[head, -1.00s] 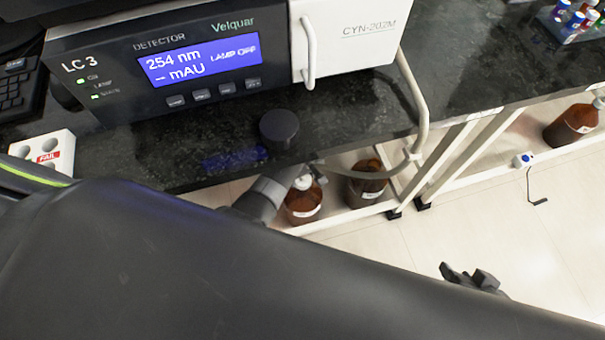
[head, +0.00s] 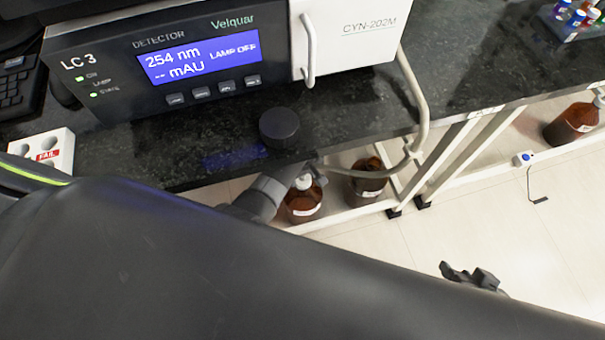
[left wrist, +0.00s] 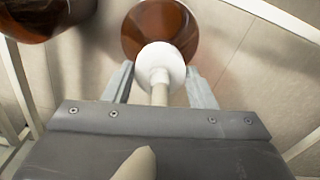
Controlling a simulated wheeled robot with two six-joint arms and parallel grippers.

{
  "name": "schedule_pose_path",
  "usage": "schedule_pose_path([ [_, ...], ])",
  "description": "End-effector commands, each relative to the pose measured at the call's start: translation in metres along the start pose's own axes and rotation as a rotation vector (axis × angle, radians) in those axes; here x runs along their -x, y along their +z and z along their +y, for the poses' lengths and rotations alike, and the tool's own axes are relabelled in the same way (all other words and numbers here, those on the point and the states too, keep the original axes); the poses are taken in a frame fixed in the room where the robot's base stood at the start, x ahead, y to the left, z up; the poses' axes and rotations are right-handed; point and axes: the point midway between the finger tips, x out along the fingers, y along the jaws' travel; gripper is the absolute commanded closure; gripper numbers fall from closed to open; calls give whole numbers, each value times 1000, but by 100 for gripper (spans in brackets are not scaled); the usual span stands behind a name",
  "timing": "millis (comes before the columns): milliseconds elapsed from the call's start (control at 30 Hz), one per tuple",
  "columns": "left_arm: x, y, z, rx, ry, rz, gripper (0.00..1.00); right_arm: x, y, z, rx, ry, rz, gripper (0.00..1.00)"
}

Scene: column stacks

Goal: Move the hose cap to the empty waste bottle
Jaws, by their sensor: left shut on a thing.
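The white hose cap (left wrist: 162,62), with a pale hose (left wrist: 159,93) running into it, sits between the fingers of my left gripper (left wrist: 160,85) in the left wrist view. The gripper is shut on it. A brown bottle (left wrist: 145,22) is right behind the cap; I cannot tell if the cap is seated on its neck. In the head view the white cap (head: 303,182) shows at the top of the left brown bottle (head: 304,208), and my left gripper (head: 318,172) is partly hidden. The other brown bottle (head: 367,188) beside it shows no white cap. My right gripper (head: 470,276) appears low at the right.
The bottles stand in a low white-framed shelf below the black bench (head: 350,125). The hose (head: 421,110) hangs from the detector (head: 200,65) over the bench edge. A black knob-like lid (head: 279,127) is on the bench. Another brown bottle (head: 573,122) stands far right.

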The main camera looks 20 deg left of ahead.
Motion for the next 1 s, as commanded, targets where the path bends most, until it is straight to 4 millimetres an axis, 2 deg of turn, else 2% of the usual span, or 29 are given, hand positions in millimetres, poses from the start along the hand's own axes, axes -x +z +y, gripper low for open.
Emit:
schedule_pose_path([
  [1000,-8,0,0,0,1,1,71,-2,1,0,0,0,0,64],
])
